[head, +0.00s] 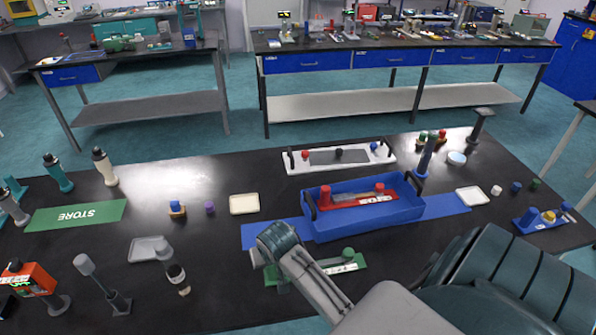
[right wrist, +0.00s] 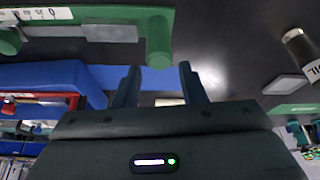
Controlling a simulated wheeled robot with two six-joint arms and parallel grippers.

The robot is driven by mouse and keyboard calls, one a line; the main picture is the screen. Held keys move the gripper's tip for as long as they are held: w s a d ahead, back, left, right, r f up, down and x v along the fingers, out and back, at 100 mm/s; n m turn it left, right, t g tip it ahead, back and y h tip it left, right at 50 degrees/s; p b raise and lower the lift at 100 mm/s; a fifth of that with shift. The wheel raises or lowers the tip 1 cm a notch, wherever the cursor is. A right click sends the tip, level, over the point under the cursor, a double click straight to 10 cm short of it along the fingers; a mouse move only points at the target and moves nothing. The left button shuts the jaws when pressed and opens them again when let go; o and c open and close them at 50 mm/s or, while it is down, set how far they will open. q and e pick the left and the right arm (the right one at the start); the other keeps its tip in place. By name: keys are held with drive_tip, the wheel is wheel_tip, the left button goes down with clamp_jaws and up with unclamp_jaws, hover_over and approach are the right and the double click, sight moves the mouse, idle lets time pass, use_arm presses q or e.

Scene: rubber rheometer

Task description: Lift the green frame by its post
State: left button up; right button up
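The green frame (head: 357,265) lies on the black bench in the head view, partly hidden behind my right arm. One green post (head: 348,254) stands at its right part; its left part is largely covered by my gripper. In the right wrist view the green frame (right wrist: 95,14) runs along the top, with a post (right wrist: 158,42) pointing down between the line of my fingers. My right gripper (right wrist: 160,78) is open; its two fingers stand apart on either side, with the post close to the fingertips and no contact visible. My left gripper is not in view.
A blue tray (head: 372,228) holding a red frame (head: 352,200) stands just behind, on a blue mat (head: 262,236). A white frame (head: 340,160) lies farther back. A dark bottle (head: 177,277) and a grey dish (head: 147,249) stand to the left, with bare bench between.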

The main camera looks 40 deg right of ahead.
drive_tip(key=p+x, duration=0.1)
drive_tip(key=x, duration=0.4)
drive_tip(key=shift+s+d, duration=0.1)
drive_tip(key=shift+w+f+p, duration=0.25)
drive_tip(key=shift+f+p, duration=0.3)
drive_tip(key=p+x, duration=0.1)
drive_tip(key=x, duration=0.2)
drive_tip(key=shift+w+f, duration=0.15)
drive_tip(key=shift+f, duration=0.45)
drive_tip(key=c, duration=0.8)
